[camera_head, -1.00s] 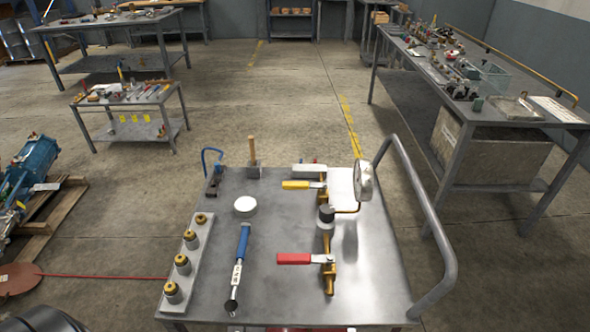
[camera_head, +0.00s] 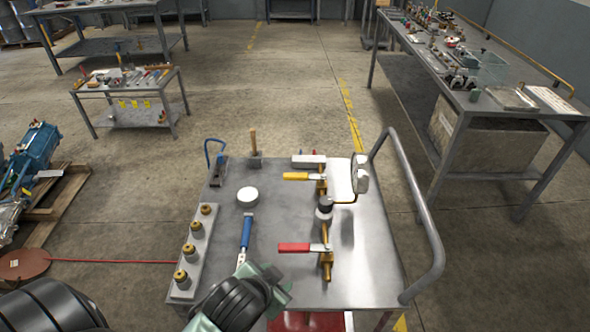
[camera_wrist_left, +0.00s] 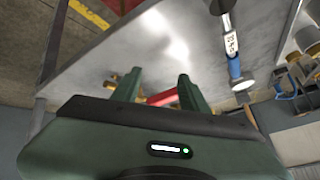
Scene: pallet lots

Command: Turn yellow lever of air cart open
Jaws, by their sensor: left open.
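The air cart (camera_head: 375,270) stands in front of me with a grey metal top. Its yellow lever (camera_head: 296,176) lies at the far part of the brass pipe (camera_head: 327,262) and points left, across the pipe. A red lever (camera_head: 293,247) nearer to me also points left. My left gripper (camera_head: 280,281) is above the cart's near edge, close to the red lever and well short of the yellow one. In the left wrist view my left gripper (camera_wrist_left: 158,82) is open, with the red lever (camera_wrist_left: 164,97) visible beyond its fingers. My right gripper is not in view.
A pressure gauge (camera_head: 361,174) stands right of the yellow lever. A blue-handled torque wrench (camera_head: 246,230), a white round piece (camera_head: 248,195) and a row of brass fittings (camera_head: 197,230) occupy the left side. A curved handrail (camera_head: 412,200) bounds the right edge.

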